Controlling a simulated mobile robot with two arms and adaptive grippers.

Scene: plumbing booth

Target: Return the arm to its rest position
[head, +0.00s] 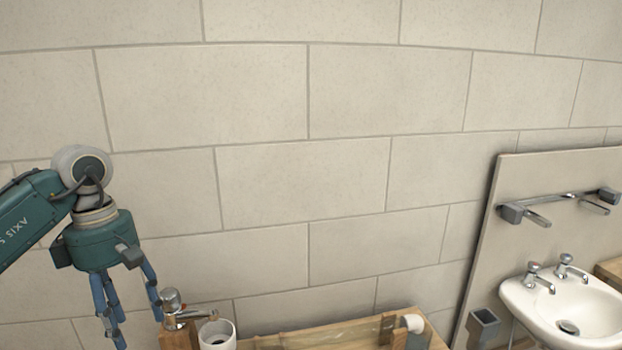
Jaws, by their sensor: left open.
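My left arm comes in from the left edge, and its left gripper (136,324) hangs with its blue fingers pointing down. The fingers are spread apart and no object shows between them. The gripper is just left of a chrome tap (174,310) on a wooden stand. I cannot tell whether a finger touches the tap or only passes close to it in the picture. My right gripper is out of view.
A white cylinder (217,336) stands beside the tap. A wooden workbench (330,336) with a white pipe piece (413,323) lies low centre. A white washbasin (570,312) with taps, a wall rail (560,204) and a grey holder (484,325) are at right. The tiled wall above is clear.

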